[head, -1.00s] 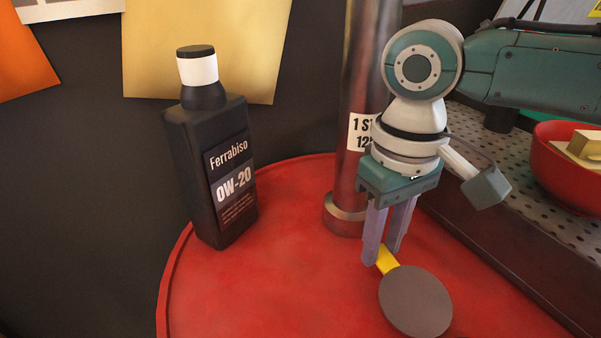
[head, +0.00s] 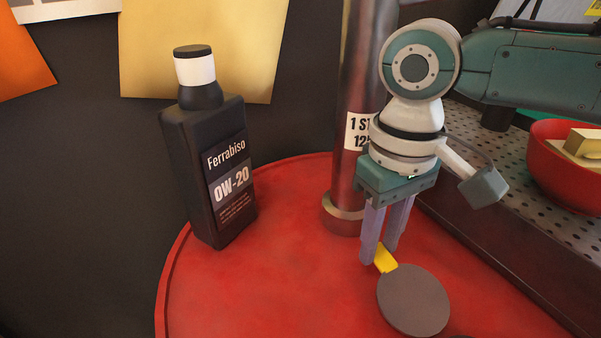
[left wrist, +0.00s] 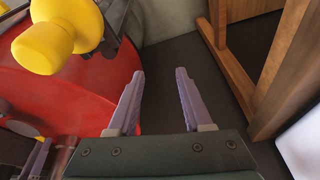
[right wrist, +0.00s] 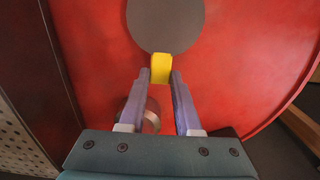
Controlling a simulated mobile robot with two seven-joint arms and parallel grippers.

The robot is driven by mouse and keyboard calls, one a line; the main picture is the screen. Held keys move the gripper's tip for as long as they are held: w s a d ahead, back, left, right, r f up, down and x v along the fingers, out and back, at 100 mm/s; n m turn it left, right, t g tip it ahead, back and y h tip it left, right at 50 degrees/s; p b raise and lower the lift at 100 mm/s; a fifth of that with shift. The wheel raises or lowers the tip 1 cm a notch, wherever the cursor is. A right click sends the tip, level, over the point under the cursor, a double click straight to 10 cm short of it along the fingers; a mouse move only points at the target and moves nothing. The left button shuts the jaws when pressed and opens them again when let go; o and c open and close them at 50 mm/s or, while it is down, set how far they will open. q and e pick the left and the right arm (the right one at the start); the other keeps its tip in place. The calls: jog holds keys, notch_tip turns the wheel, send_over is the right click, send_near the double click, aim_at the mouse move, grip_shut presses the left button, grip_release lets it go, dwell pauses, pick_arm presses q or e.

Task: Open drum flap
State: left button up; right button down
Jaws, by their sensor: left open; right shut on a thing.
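The drum's flap is a round dark grey disc (head: 413,300) with a yellow tab (head: 385,258), on the red drum top (head: 290,280). My right gripper (head: 378,255) points down with its fingertips at the tab, shut on it. In the right wrist view, the tab (right wrist: 161,68) sits between the fingertips (right wrist: 161,76), and the disc (right wrist: 165,22) lies beyond it. A thin dark sliver shows at the bottom edge of the head view beside the disc; I cannot tell what it is. My left gripper (left wrist: 160,82) is open and empty, out of the head view.
A black oil bottle (head: 213,170) stands on the drum's left side. A metal pole (head: 357,120) rises behind the right gripper. A red bowl (head: 570,170) stands on a perforated shelf at right. A yellow rounded object (left wrist: 45,48) and a wooden frame (left wrist: 285,70) flank the left gripper.

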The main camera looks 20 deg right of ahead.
aim_at(388, 263)
jog(key=shift+s+r+t+p, duration=0.3)
jog(key=shift+r+t+p, duration=0.25)
jog(key=shift+p, duration=1)
jog(key=shift+s+r+t+p, duration=0.3)
jog(key=shift+r+p, duration=0.4)
jog(key=shift+p, duration=0.85)
jog(key=shift+s+r+t+p, duration=0.25)
jog(key=shift+r+t+p, duration=0.3)
jog(key=shift+p, duration=1)
jog(key=shift+r, duration=0.1)
jog(key=shift+s, duration=0.1)
jog(key=shift+f, duration=0.2)
jog(key=c, duration=0.6)
grip_release()
jog(key=shift+r, duration=0.1)
jog(key=p+v, duration=0.2)
jog(key=v, duration=0.7)
jog(key=shift+d+r, duration=0.15)
jog(key=shift+r, duration=0.25)
